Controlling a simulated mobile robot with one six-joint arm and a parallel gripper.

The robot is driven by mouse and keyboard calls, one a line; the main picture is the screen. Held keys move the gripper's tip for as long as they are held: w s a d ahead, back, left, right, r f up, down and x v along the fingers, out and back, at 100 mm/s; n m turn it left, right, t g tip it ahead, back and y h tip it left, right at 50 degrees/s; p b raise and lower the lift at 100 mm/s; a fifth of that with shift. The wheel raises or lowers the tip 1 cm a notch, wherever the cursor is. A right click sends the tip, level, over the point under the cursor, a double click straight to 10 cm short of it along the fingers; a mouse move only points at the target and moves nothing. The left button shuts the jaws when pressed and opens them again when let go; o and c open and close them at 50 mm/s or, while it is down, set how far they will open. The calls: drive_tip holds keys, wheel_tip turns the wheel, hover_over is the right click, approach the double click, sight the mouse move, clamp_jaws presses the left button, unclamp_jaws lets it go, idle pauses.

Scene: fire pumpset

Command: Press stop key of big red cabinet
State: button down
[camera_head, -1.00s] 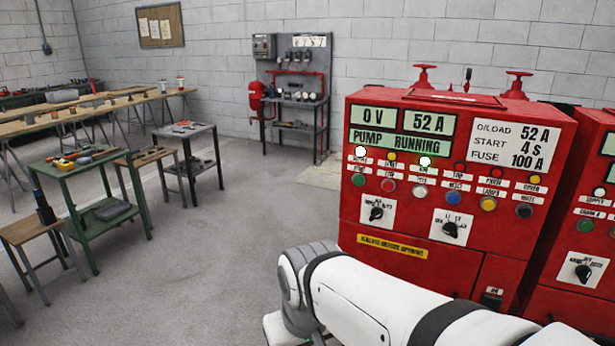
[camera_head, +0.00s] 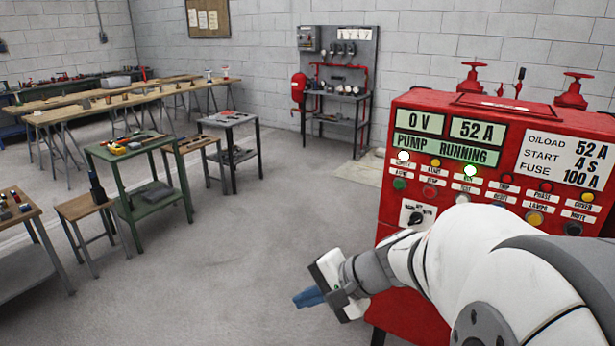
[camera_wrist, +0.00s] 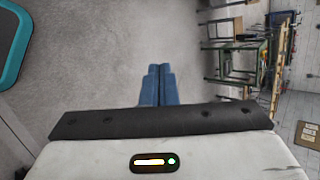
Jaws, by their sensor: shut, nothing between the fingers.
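The big red cabinet (camera_head: 398,235) stands at the right in the head view. Its displays (camera_head: 447,135) read 0 V, 52 A and PUMP RUNNING. A row of round keys sits below the lamps. The red key, whose small label looks like STOP (camera_head: 430,191), is second from the left, beside a green key (camera_head: 400,183). My arm covers the cabinet's lower right front. My gripper (camera_head: 308,298) has blue fingers and is shut and empty. It is to the left of the cabinet, below the keys and apart from it. The fingers (camera_wrist: 156,85) point over bare floor in the wrist view.
A green table (camera_head: 150,187) with tools, a small grey table (camera_head: 229,117) and wooden benches (camera_head: 130,103) stand at the left. A grey panel stand (camera_head: 338,75) is at the back wall. The floor between the tables and the cabinet is clear.

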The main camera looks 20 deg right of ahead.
sight(430, 192)
drive_tip(key=w+d+r+m+t+h+p, duration=0.1)
drive_tip(key=w+d+r+m+t, duration=0.1)
drive_tip(key=w+d+m+t, duration=0.3)
drive_tip(key=w+d+r+m+t+p, duration=0.1)
drive_tip(key=w+d+r+m+t, duration=0.15)
drive_tip(key=d, duration=0.45)
drive_tip(key=d+r+m+t+h, duration=0.2)
drive_tip(key=d+m+t+h, duration=0.2)
drive_tip(key=d+m+h, duration=0.4)
drive_tip(key=d+m, duration=0.1)
drive_tip(key=d, duration=0.6)
drive_tip(key=shift+s+d+r, duration=0.3)
drive_tip(key=shift+s+d, duration=0.05)
drive_tip(key=shift+w+d+p, duration=0.45)
drive_tip(key=shift+w+d, duration=1.05)
drive_tip(key=shift+d, duration=0.2)
drive_tip(key=shift+w+d+p, duration=0.45)
drive_tip(key=shift+w+d, duration=1)
drive_tip(key=shift+d, duration=0.2)
drive_tip(key=shift+d+f+b, duration=0.1)
drive_tip(key=shift+b, duration=0.2)
